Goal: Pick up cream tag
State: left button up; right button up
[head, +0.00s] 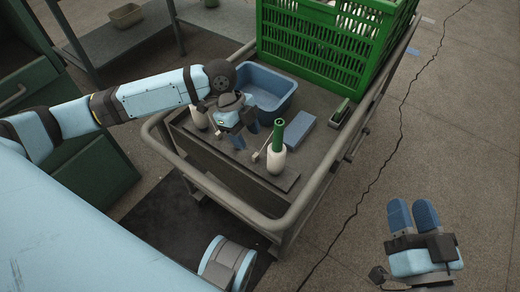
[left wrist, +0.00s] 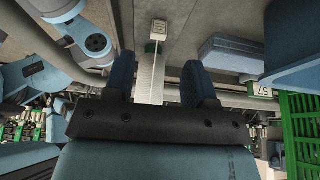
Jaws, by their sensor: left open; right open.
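A small cream tag (head: 255,157) lies on the cart top beside a white cone with a green tube (head: 277,150). In the left wrist view a cream tag (left wrist: 158,30) with dark marks shows ahead of the fingers, at the end of a pale strip that runs back between them. My left gripper (head: 244,136) is open above the cart, just behind the tag in the head view. Its two blue fingers stand apart (left wrist: 163,75) with nothing visibly clamped. My right gripper (head: 412,215) is open and empty over the floor, away from the cart.
On the cart are a blue bin (head: 265,90), a blue-grey block (head: 299,132), a green crate (head: 320,45) and another white cone (head: 199,118), partly hidden by my left arm. A raised tube rail (head: 226,196) edges the cart.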

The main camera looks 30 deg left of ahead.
aim_at(255, 155)
pick_arm(q)
jog(key=b+x, duration=0.3)
jog(key=x, duration=0.3)
jog(key=shift+s+d+f+b, duration=0.15)
jog(key=shift+b, duration=0.15)
pick_arm(e)
jog(key=f, duration=0.1)
jog(key=f+g, duration=0.1)
jog(key=f, duration=0.1)
jog(key=f+g, duration=0.1)
jog(key=f, duration=0.1)
jog(key=shift+s+a+f+n, duration=0.2)
jog(key=shift+s+f+n, duration=0.05)
jog(key=shift+n, duration=0.15)
pick_arm(q)
jog(key=c, duration=0.8)
